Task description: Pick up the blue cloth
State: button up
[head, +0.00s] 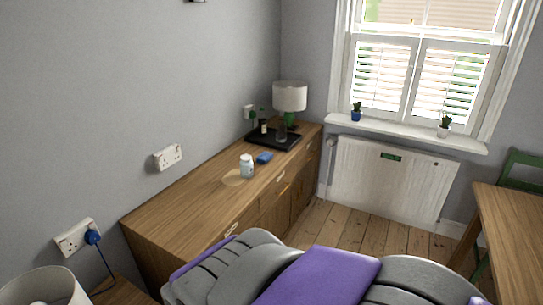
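A small blue item (264,158), which looks like the folded blue cloth, lies on top of the wooden sideboard (190,205). It is just right of a white bottle (246,166) and in front of a black tray (273,137). It is small in the head view, so its folds cannot be made out. My grey and purple body fills the bottom of the view. My gripper is not in view.
The black tray holds bottles; a lamp (290,97) stands behind it. A white radiator (390,180) is under the window. A wooden table (512,235) and green chair (522,170) stand at right. Floorboards (355,228) show between sideboard and table.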

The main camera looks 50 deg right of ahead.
aim_at(264, 158)
jog(key=z, duration=1.4)
